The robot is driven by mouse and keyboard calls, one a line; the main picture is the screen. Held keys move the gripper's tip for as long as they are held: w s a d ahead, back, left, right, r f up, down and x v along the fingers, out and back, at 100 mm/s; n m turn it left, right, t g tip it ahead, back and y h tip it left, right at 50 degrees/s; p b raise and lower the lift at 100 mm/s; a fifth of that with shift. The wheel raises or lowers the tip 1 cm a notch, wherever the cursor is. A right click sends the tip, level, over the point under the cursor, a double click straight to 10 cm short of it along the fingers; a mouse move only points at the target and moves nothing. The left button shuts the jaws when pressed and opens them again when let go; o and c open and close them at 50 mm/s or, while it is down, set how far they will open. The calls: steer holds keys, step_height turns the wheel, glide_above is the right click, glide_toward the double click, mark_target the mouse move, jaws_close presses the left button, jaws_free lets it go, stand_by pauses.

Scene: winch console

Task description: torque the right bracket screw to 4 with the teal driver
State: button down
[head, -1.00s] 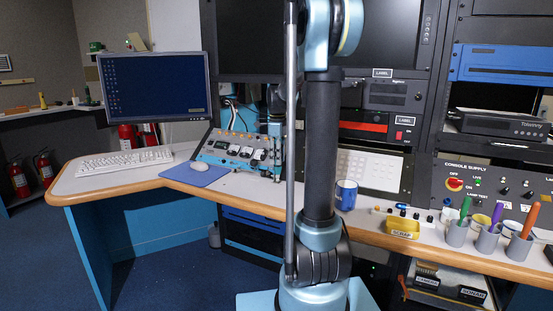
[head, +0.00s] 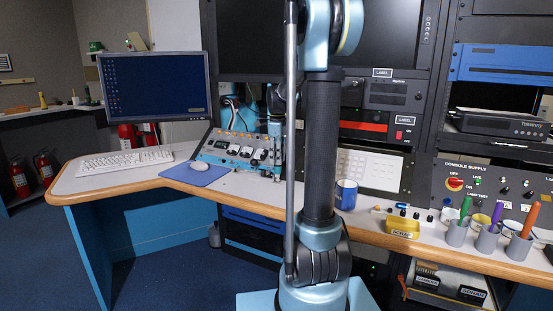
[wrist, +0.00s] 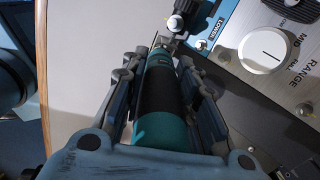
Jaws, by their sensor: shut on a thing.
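The teal driver (wrist: 159,90) has a teal handle with a black grip band. My gripper (wrist: 163,70) is shut on it, one finger on each side of the handle. In the wrist view the driver points away toward a small metal fitting (wrist: 176,22) beside the blue panel edge. I cannot tell whether its tip sits in a screw, and no torque reading is legible. In the head view my gripper (head: 274,125) is low at the right end of the sloped control panel (head: 238,150), partly behind my own arm. The right bracket screw cannot be made out there.
The panel has a white RANGE knob (wrist: 264,50) close to the driver. On the desk are a mouse pad (head: 195,173), a blue mug (head: 346,194), a yellow scrap tray (head: 403,229) and several cups with coloured handles (head: 488,238) at right. The front desk edge is clear at left.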

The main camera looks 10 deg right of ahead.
steer(key=shift+r, duration=0.1)
stand_by(0.4)
steer(key=shift+r, duration=3.35)
